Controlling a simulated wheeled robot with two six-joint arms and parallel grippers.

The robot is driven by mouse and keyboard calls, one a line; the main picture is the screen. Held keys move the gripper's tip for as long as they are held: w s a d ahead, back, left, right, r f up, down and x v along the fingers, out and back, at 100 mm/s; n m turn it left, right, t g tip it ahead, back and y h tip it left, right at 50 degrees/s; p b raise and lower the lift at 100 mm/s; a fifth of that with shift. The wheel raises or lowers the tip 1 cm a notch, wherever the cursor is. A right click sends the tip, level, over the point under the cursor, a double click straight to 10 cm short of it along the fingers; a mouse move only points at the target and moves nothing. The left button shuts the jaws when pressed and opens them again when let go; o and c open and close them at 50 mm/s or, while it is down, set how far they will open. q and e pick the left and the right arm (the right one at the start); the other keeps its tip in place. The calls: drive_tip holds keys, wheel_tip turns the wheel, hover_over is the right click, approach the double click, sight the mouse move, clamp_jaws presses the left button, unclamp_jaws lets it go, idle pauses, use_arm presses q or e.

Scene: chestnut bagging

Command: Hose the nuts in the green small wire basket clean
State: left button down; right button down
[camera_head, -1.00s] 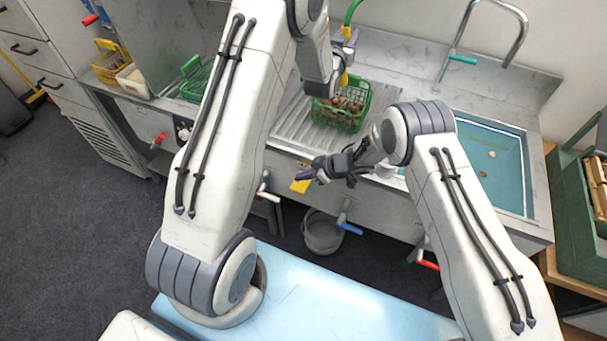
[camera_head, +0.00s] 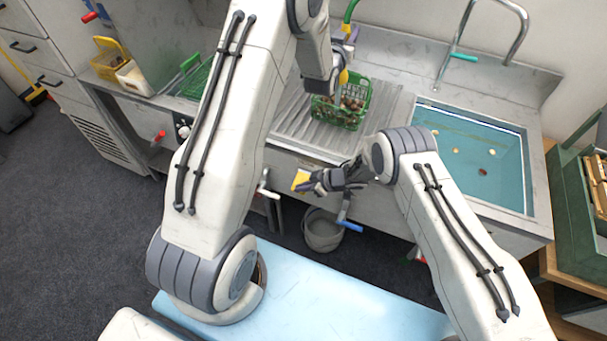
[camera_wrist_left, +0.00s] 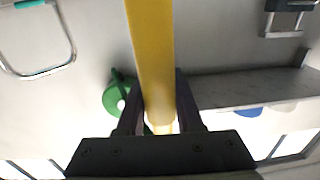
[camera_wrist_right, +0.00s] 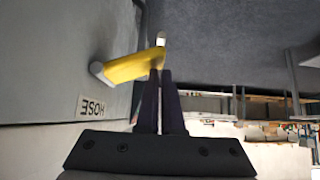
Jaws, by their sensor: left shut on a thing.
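The green small wire basket (camera_head: 358,90) holds several brown nuts (camera_head: 350,103) and stands on the ribbed drainboard. My left gripper (camera_head: 345,58) is shut on the yellow hose wand (camera_head: 343,77), whose end points down just above the basket's back left side. The wand fills the jaws in the left wrist view (camera_wrist_left: 150,50). I cannot make out any water leaving it. My right gripper (camera_head: 316,182) is shut, fingertips against or very near the yellow lever (camera_head: 300,180) on the sink front. In the right wrist view the lever (camera_wrist_right: 135,66) sits beyond the fingertips, beside a HOSE label (camera_wrist_right: 92,107).
A sink basin (camera_head: 470,190) right of the drainboard holds bluish water and a few small bits. A grey bucket (camera_head: 323,230) stands on the floor below. A blue-handled tap (camera_head: 349,226) is near my right gripper. Another green basket (camera_head: 196,83) stands left.

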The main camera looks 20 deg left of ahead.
drive_tip(key=shift+s+d+f, duration=0.25)
drive_tip(key=shift+s+f, duration=0.05)
drive_tip(key=shift+f, duration=0.1)
idle(1.3)
drive_tip(key=shift+r, duration=0.1)
idle(2.0)
drive_tip(key=s+d+r, duration=0.4)
drive_tip(key=d+r, duration=0.2)
drive_tip(key=r, duration=0.4)
drive_tip(key=shift+d+r, duration=0.3)
drive_tip(key=shift+d, duration=0.05)
drive_tip(key=w+r, duration=0.4)
drive_tip(key=w, duration=0.1)
drive_tip(key=shift+w, duration=0.2)
drive_tip(key=shift+d, duration=0.1)
